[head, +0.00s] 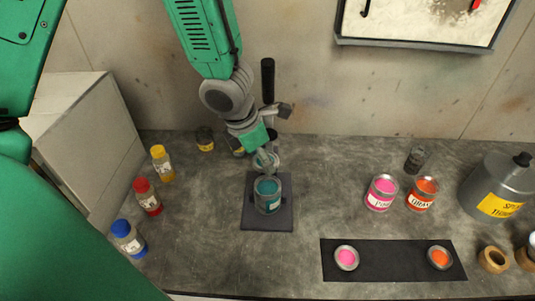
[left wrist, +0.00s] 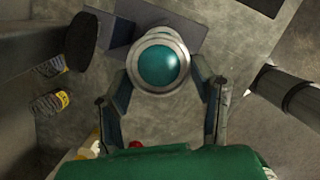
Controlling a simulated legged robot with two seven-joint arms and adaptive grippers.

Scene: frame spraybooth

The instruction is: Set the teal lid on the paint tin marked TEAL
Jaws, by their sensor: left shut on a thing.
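The paint tin (head: 268,203) with a teal top and label stands upright on a dark square mat (head: 254,222) in the head view. My left gripper (head: 265,160) is above and just behind the tin, pointing down. It is shut on the teal lid (head: 263,160), a small round piece with a metal rim. In the left wrist view the lid (left wrist: 158,65) shows as a teal disc between the fingers (left wrist: 163,85), overlapping the tin (left wrist: 154,32) beyond it. The gap between lid and tin is hard to judge. My right gripper is not in view.
A pink tin (head: 381,193) and an orange tin (head: 422,195) stand to the right. A black strip (head: 392,262) bears a pink lid (head: 346,258) and an orange lid (head: 439,258). Several bottles (head: 148,197) stand left. A dark upright post (head: 268,80) rises behind the gripper.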

